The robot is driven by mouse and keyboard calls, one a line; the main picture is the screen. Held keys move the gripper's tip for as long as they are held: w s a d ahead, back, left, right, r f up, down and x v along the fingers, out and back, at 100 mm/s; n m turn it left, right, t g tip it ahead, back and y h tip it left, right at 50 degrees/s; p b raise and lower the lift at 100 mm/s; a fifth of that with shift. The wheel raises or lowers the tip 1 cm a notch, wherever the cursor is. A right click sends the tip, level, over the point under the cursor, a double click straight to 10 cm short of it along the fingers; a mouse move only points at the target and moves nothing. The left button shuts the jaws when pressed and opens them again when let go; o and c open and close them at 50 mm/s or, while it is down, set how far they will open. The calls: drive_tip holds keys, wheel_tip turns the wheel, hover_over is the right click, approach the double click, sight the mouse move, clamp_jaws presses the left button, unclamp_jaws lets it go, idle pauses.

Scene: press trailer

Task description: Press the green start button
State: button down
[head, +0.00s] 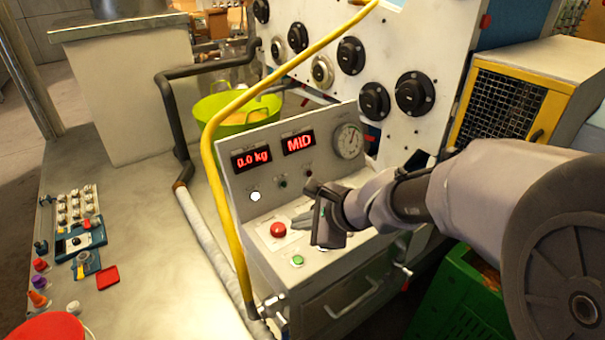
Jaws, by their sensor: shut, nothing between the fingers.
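The green start button (297,260) sits on the sloping lower ledge of the grey control panel (262,232), near its front edge. It is in plain view and nothing covers it. My gripper (303,220) reaches in from the right over the ledge, above the green button and apart from it in the picture. It is shut and empty. A red button (278,230) lies on the ledge to the left of my gripper.
The upright panel has red displays reading "0.0 kg" (251,159) and "MID" (298,143), and a dial gauge (348,141). A yellow pipe (219,190) runs along the panel's left side. A green crate (465,300) stands below my arm.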

sight(302, 262)
drive_tip(key=shift+f, duration=0.1)
wheel_tip(302, 262, down, 9)
drive_tip(key=b, duration=0.8)
drive_tip(key=shift+r, duration=0.2)
idle(1.6)
drive_tip(key=shift+f+b, duration=0.45)
drive_tip(key=shift+b, duration=0.05)
drive_tip(key=shift+f+b, duration=0.35)
drive_tip(key=shift+b, duration=0.1)
idle(0.4)
drive_tip(key=shift+r, duration=0.1)
drive_tip(key=shift+r+p, duration=0.7)
